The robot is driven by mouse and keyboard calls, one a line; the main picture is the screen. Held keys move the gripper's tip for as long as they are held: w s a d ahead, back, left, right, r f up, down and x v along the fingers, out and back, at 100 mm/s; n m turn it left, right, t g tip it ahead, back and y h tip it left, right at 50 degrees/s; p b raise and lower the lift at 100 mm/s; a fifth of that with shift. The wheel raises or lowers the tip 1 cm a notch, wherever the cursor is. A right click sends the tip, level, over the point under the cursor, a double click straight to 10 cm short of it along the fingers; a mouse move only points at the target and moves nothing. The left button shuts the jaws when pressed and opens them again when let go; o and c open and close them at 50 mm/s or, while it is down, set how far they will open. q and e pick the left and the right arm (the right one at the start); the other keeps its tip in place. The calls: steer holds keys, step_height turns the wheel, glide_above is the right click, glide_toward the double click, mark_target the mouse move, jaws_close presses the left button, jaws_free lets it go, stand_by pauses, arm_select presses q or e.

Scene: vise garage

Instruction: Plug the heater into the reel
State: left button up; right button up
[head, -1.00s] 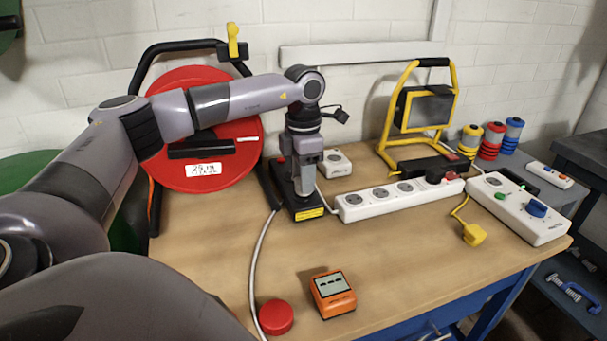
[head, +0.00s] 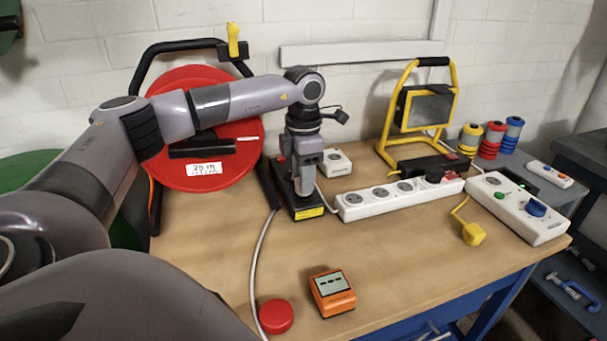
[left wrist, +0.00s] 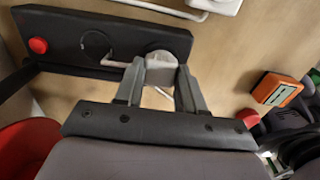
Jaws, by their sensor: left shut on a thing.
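The red reel (head: 195,135) stands upright in a black frame at the back left. A black socket box (head: 305,207) with a yellow label sits beside it. In the left wrist view the box (left wrist: 70,35) has a red button and a round socket (left wrist: 97,43) with nothing in it. My left gripper (head: 304,188) points down over the box's front end. Its fingers (left wrist: 160,88) are shut on a pale plug (left wrist: 160,68) over the second socket position. I cannot tell whether the plug is fully seated. I cannot make out the heater. My right gripper is out of view.
A white power strip (head: 395,198) lies just right of the box, with a work lamp (head: 425,110) behind. A yellow plug (head: 473,234), an orange meter (head: 332,293) and a red cap (head: 276,316) lie on the bench (head: 400,260). A grey cable (head: 257,250) runs forward.

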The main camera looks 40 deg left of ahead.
arm_select(q)
steer(key=shift+f, duration=0.45)
steer(key=o, duration=1.1)
steer(key=shift+c, duration=0.2)
steer(key=shift+r, duration=0.1)
step_height(320, 180, up, 7)
steer(key=shift+f, duration=0.1)
